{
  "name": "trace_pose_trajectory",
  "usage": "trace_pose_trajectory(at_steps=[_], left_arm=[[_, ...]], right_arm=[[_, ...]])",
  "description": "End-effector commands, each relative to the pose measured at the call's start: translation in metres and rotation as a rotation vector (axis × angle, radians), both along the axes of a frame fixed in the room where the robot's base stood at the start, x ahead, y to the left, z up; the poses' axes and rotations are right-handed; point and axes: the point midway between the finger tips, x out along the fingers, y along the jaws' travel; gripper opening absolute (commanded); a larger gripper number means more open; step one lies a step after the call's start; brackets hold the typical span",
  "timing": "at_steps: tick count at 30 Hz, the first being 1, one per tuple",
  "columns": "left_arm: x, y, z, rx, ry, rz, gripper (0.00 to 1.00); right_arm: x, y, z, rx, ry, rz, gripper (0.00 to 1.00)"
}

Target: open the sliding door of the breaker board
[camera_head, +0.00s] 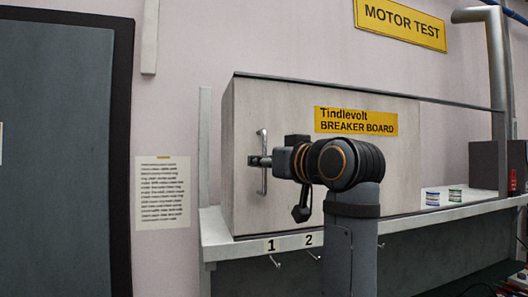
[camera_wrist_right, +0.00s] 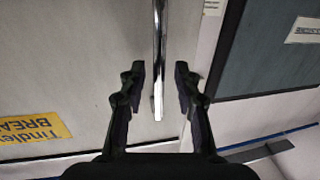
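The breaker board's door (camera_head: 285,205) is a flat grey panel with a yellow "Tindlevolt BREAKER BOARD" sign (camera_head: 356,121); no inside of the board shows. Its upright metal bar handle (camera_head: 263,180) is near the door's left edge. My right gripper (camera_head: 262,161) is at the handle's mid-height. In the right wrist view, the chrome handle (camera_wrist_right: 158,50) runs between the two dark fingers of my right gripper (camera_wrist_right: 160,84). The fingers are spread, with a gap visible on each side of the bar. My left gripper is not in view.
A rail (camera_head: 450,102) runs along the top, past the door's right edge. Hooks hang below the shelf front. A dark door (camera_head: 60,150) is at the left.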

Motion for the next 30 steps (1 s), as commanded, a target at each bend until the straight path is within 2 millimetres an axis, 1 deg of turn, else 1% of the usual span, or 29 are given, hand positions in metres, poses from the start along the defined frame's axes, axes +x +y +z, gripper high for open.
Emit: trace_pose_trajectory(at_steps=[1,3,10,11,17,18,30], left_arm=[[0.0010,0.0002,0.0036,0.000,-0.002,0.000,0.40],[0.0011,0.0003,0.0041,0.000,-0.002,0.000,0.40],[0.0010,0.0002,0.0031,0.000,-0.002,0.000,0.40],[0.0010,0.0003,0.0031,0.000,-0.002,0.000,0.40],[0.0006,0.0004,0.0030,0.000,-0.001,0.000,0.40],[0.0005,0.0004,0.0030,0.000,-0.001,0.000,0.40],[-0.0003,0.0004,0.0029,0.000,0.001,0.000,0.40]], right_arm=[[0.0035,0.0021,0.0009,0.000,0.002,0.000,0.32],[0.0060,0.0035,0.0001,0.001,0.000,0.000,0.32],[0.0066,0.0036,-0.0010,0.000,0.000,-0.001,0.32],[0.0065,0.0035,-0.0009,0.000,0.000,-0.001,0.30],[0.0063,0.0034,-0.0008,0.000,0.000,-0.001,0.03],[0.0063,0.0034,-0.0008,0.000,0.000,-0.001,0.00],[0.0062,0.0030,-0.0008,0.000,0.000,-0.001,0.00]])
